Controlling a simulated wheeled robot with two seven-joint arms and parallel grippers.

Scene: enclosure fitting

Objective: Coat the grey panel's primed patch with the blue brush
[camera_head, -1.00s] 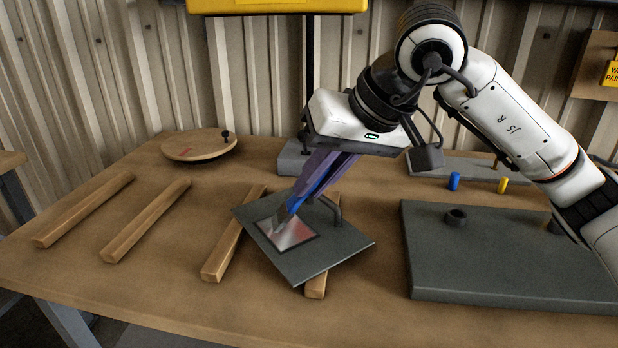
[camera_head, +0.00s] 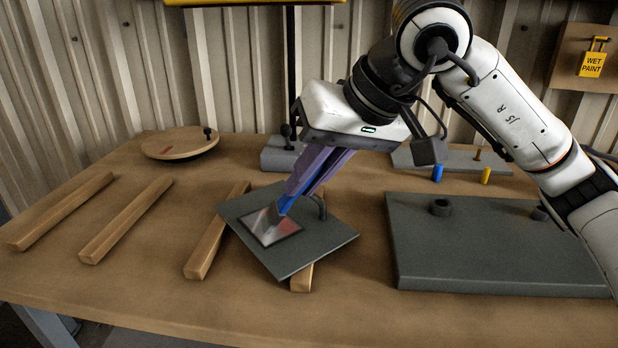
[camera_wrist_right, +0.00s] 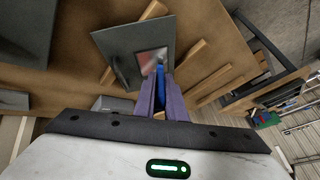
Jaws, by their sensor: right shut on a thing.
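The grey panel (camera_head: 318,240) lies tilted in the picture across two wooden battens, with a dark bent handle (camera_head: 320,207) on it. Its framed patch (camera_head: 284,231) is partly pale grey and partly reddish. It also shows in the right wrist view (camera_wrist_right: 146,59). My right gripper (camera_head: 303,187) is shut on the blue brush (camera_head: 285,204), which slants down to the patch. The brush tip appears to touch the patch near its far side. The purple fingers hide most of the handle. The brush (camera_wrist_right: 160,84) also shows between the fingers in the wrist view. My left gripper is out of view.
Wooden battens (camera_head: 126,220) lie at the left. A round wooden board (camera_head: 180,145) with a dark knob stands behind. A large dark plate (camera_head: 490,250) fills the right, with blue (camera_head: 437,173) and yellow (camera_head: 486,176) pegs behind it.

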